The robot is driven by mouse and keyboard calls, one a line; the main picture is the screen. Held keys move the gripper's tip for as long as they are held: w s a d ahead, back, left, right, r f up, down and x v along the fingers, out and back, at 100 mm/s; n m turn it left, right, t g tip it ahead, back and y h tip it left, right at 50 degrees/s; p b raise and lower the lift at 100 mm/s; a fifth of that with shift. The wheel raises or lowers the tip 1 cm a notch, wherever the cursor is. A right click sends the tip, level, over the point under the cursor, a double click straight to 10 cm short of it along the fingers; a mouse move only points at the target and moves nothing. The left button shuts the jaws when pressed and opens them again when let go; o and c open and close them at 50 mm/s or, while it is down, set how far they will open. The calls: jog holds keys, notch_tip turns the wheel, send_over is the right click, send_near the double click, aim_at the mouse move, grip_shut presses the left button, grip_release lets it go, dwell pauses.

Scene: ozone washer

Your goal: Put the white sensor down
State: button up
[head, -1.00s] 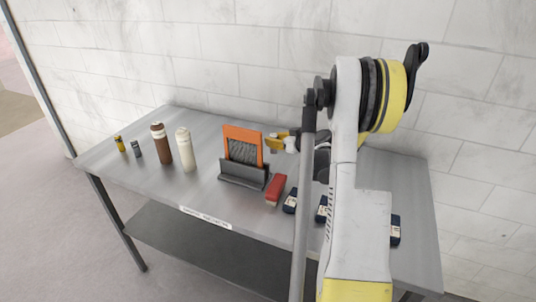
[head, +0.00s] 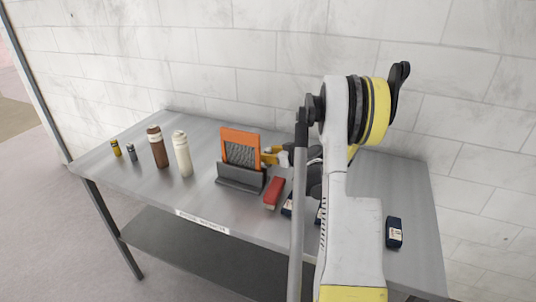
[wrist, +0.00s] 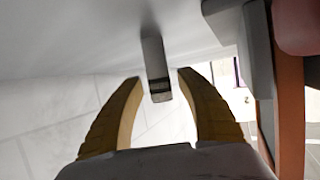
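My gripper (head: 273,156) is low over the table, just right of the orange-framed holder, partly hidden by my arm in the head view. In the wrist view its two yellow fingers (wrist: 159,76) are apart. A small pale grey upright block (wrist: 155,65), which looks like the white sensor in shadow, shows between the fingertips with a gap on each side. It seems to stand on the table surface, which fills the top of the wrist view. In the head view I cannot tell the sensor from the gripper's pale parts.
The orange-framed holder (head: 240,148) stands close beside the gripper. A red block (head: 274,193) and dark blue devices (head: 394,232) lie along the front. A white bottle (head: 182,154), brown bottle (head: 158,147) and two small cylinders (head: 116,148) stand left. The table's (head: 215,200) back right is clear.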

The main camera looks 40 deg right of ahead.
jog(key=shift+r, duration=0.1)
jog(key=shift+s+r, duration=0.15)
jog(key=shift+r, duration=0.05)
jog(key=p+v, duration=0.3)
jog(key=v, duration=0.8)
jog(key=shift+s, duration=0.3)
